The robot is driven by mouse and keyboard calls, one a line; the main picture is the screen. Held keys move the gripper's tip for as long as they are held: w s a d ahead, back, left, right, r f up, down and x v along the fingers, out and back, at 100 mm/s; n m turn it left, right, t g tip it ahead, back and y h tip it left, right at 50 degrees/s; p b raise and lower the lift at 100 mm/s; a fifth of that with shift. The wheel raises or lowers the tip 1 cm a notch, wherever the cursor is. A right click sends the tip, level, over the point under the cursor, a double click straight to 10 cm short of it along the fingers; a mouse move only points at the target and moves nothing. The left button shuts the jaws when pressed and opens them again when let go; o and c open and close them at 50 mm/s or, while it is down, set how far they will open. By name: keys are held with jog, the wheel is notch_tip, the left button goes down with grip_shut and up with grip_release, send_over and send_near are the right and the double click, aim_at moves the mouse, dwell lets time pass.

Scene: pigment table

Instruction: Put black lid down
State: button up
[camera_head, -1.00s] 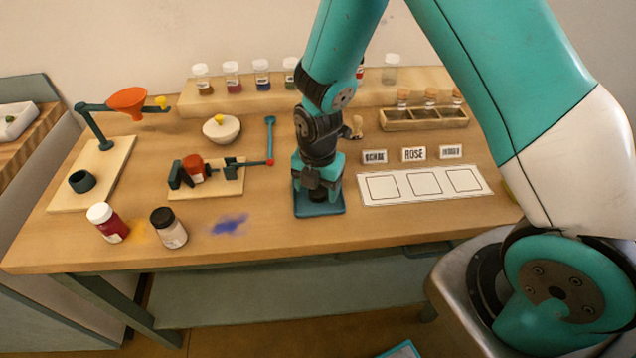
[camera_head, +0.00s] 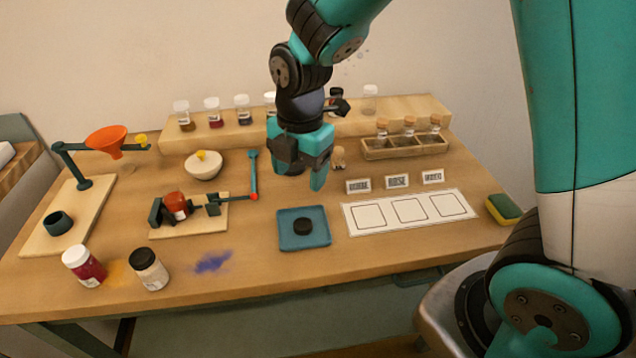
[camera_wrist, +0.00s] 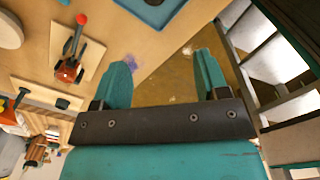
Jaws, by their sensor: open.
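The black lid (camera_head: 303,226) lies flat on the blue tray (camera_head: 286,240) near the table's front, apart from my gripper. My gripper (camera_head: 303,180) is open and empty, raised above and behind the tray. In the wrist view its two fingers (camera_wrist: 163,72) are spread apart with nothing between them.
A red jar (camera_head: 176,206) sits in a clamp on a wooden board. A white-lidded red jar (camera_head: 84,268) and a black-lidded jar (camera_head: 148,270) stand at the front left. A white card with squares (camera_head: 375,218) lies right of the tray. A sponge (camera_head: 503,209) is further right.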

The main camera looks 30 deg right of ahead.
jog(key=s+a+r+m+y, duration=0.1)
jog(key=s+a+r+m, duration=0.1)
jog(key=s+r+m, duration=0.3)
jog(key=s+a+r+m+y, duration=0.2)
jog(key=s+r+m, duration=0.3)
jog(key=s+m, duration=0.7)
jog(key=shift+s+r+y, duration=0.3)
jog(key=shift+s+r, duration=0.1)
